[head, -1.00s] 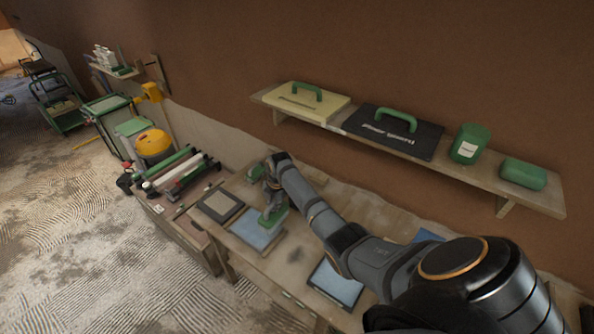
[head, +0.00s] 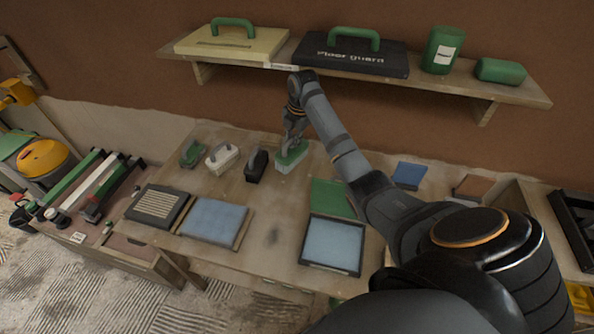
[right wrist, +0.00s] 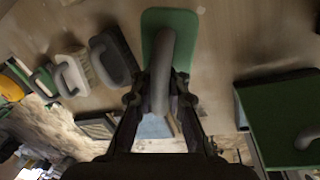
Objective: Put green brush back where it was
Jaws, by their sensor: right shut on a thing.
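My right gripper (head: 291,133) is shut on the grey handle of a green brush (head: 292,157). The brush has a green top and a pale lower part. It is at the back of the workbench (head: 270,240), just right of a black brush (head: 257,166). I cannot tell whether it touches the bench. In the right wrist view, the fingers of the right gripper (right wrist: 160,100) flank the grey handle, and the green plate of the brush (right wrist: 182,19) shows beyond. A white brush (head: 222,159) and another green-topped brush (head: 192,154) stand further left. My left gripper is not in view.
Blue pads (head: 213,222) (head: 334,243) and a green sheet (head: 331,197) lie nearer the front.

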